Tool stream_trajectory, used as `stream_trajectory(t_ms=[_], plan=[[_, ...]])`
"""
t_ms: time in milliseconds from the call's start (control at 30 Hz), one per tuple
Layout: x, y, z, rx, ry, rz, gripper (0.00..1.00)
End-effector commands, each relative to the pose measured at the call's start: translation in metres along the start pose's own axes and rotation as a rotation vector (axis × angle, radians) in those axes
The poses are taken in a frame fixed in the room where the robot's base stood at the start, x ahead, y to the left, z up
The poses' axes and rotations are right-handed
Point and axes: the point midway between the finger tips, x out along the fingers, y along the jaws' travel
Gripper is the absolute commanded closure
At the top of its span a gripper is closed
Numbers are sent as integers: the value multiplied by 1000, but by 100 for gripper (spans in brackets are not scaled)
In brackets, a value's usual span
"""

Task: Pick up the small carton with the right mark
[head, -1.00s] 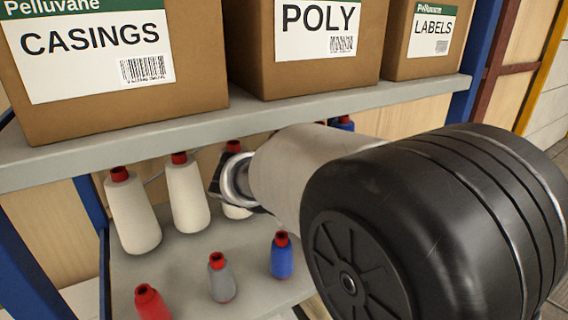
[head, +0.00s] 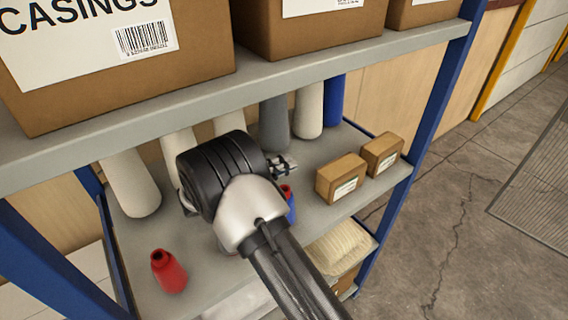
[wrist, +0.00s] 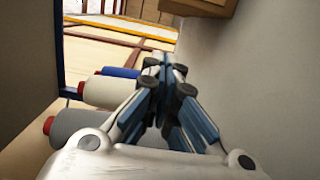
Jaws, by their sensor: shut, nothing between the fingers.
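Two small brown cartons stand on the lower shelf in the head view, a nearer one (head: 341,179) and one behind it to the right (head: 382,154). Each has a white label on its front, too small to read. My gripper (head: 283,165) is left of the nearer carton, apart from it, over the shelf among the thread cones. In the wrist view my gripper (wrist: 165,88) is shut and empty, its fingertips together. A brown box face (wrist: 200,6), cut off at the top edge there, looks like one of the cartons.
The upper shelf (head: 300,75) with large boxes hangs close above. A blue post (head: 440,110) rises right of the cartons.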

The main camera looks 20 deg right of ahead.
Motion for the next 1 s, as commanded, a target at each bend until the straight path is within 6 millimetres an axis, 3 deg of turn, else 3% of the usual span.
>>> stream_trajectory(t_ms=[100, 733, 1000], plan=[[29, 0, 1, 0, -5, -1, 100], [165, -1, 1, -1, -4, -2, 100], [141, 0, 27, -3, 1, -2, 100]])
